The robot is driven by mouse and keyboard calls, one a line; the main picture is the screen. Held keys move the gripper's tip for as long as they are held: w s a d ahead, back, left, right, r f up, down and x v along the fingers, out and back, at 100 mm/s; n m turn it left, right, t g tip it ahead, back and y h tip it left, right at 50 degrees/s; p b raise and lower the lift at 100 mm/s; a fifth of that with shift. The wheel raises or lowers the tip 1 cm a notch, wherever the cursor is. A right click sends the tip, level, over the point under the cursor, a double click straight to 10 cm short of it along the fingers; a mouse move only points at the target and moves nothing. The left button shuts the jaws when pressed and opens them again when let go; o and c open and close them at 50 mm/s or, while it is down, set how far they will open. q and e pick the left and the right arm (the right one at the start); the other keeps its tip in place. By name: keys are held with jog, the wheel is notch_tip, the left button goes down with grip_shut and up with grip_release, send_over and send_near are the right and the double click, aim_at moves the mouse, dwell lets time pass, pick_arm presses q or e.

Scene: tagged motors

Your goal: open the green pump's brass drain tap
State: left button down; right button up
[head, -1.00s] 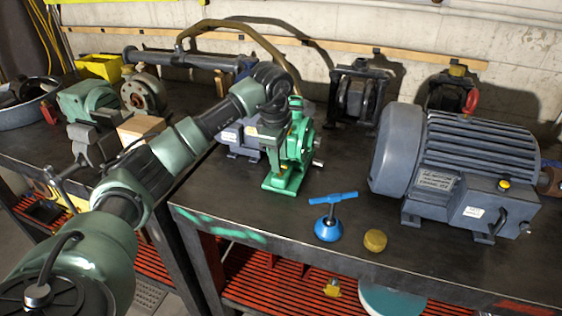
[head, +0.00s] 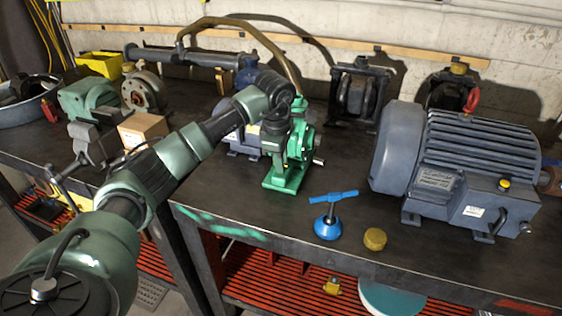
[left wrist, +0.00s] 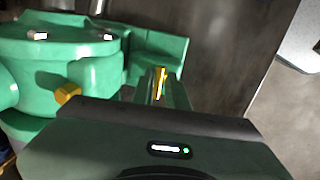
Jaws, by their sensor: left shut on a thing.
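The green pump (head: 287,177) stands upright on the dark bench, left of the large grey motor. My left gripper (head: 274,150) points down against the pump's near left side, and in the head view its fingertips are hard to tell from the green body. In the left wrist view the pump (left wrist: 95,75) fills the left. A thin upright brass piece, the drain tap (left wrist: 159,84), shows just past the dark gripper body, in line with its middle. My left gripper is shut on it; the hand hides its lower part. My right gripper is not in view.
A blue T-handled tool (head: 328,225) and a brass cap (head: 375,239) lie near the front edge. The grey motor (head: 450,165) fills the right of the bench. Clear bench lies in front of the pump.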

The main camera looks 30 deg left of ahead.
pick_arm(q)
jog(key=shift+r, duration=0.1)
jog(key=n, duration=0.5)
jog(key=shift+w+y, duration=0.15)
jog(key=shift+y, duration=0.25)
jog(key=n, duration=0.2)
jog(key=n+g, duration=0.1)
jog(key=n, duration=0.1)
jog(key=shift+w+d+r+n+y+p, duration=0.1)
jog(key=shift+w+n+y+p, duration=0.05)
jog(key=shift+n+y+p, duration=0.2)
jog(key=n, duration=0.3)
jog(key=shift+w+n+g, duration=0.1)
jog(key=shift+n+g, duration=0.15)
jog(key=shift+g, duration=0.15)
jog(key=shift+n+g+p, duration=0.4)
jog(key=shift+n+p, duration=0.05)
jog(key=shift+n, duration=1.75)
jog(key=shift+w, duration=0.1)
jog(key=c, duration=1.4)
grip_release()
jog(key=shift+c, duration=0.2)
